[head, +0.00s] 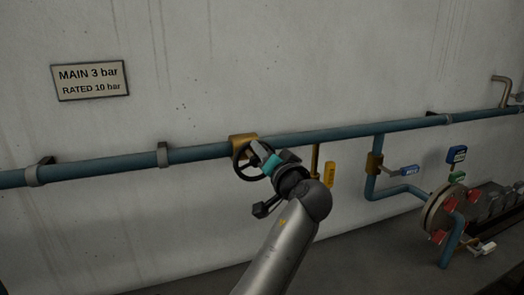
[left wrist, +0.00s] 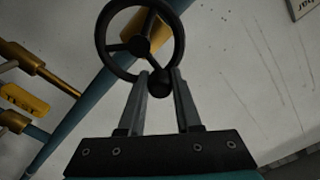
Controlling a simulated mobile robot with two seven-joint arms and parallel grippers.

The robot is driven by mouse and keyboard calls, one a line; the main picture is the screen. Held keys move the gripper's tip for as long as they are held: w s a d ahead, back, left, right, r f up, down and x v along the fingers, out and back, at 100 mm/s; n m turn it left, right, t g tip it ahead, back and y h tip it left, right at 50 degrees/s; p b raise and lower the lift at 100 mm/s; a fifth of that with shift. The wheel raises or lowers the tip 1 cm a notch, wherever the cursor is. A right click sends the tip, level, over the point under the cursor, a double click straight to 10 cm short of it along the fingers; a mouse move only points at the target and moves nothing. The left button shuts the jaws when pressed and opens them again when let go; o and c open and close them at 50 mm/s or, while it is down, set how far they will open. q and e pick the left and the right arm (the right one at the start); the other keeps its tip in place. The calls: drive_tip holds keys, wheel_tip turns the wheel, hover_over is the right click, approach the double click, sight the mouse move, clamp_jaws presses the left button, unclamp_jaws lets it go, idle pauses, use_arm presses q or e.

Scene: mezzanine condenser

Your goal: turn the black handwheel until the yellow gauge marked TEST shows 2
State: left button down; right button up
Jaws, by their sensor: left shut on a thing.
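The black handwheel (head: 237,160) sits on a brass valve body (head: 243,139) on the blue wall pipe. It also shows in the left wrist view (left wrist: 103,20), with spokes and a round knob at its lower rim. My left gripper (head: 266,160) is shut on the handwheel at this knob, which lies between the fingertips in the left wrist view (left wrist: 160,84). A yellow plate (head: 330,175) hangs right of the wheel by a brass branch; its lettering is too small to read. I cannot make out a yellow gauge face or any reading. My right gripper is out of view.
A wall sign (head: 90,80) reads MAIN 3 bar, RATED 10 bar. The wall left of the wheel is clear below the pipe.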

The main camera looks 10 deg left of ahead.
use_arm(q)
drive_tip(key=shift+r, duration=0.1)
drive_tip(key=c, duration=0.6)
unclamp_jaws()
